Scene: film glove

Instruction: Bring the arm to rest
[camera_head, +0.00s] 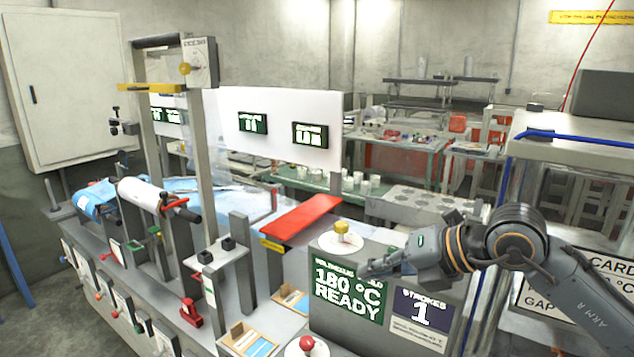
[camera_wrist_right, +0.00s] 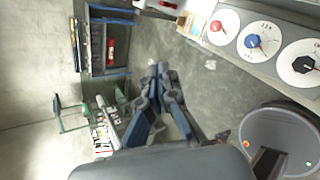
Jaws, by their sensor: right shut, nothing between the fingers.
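My right gripper (camera_head: 378,268) comes in from the right in the head view, held in front of a grey control box (camera_head: 372,250). Its fingers are together and nothing is between them. In the right wrist view the shut fingers (camera_wrist_right: 163,78) point out over open floor. The box carries a green display (camera_head: 350,290) reading 180 °C READY and a dark display (camera_head: 422,308) reading STROKES 1. A yellow knob (camera_head: 342,228) sits on its top. I cannot tell whether the gripper touches the box. My left gripper is not in view.
A red plate (camera_head: 300,216) lies left of the box, and a red button (camera_head: 307,343) is below it. A shelf with a blue rail (camera_head: 580,138) stands at the right.

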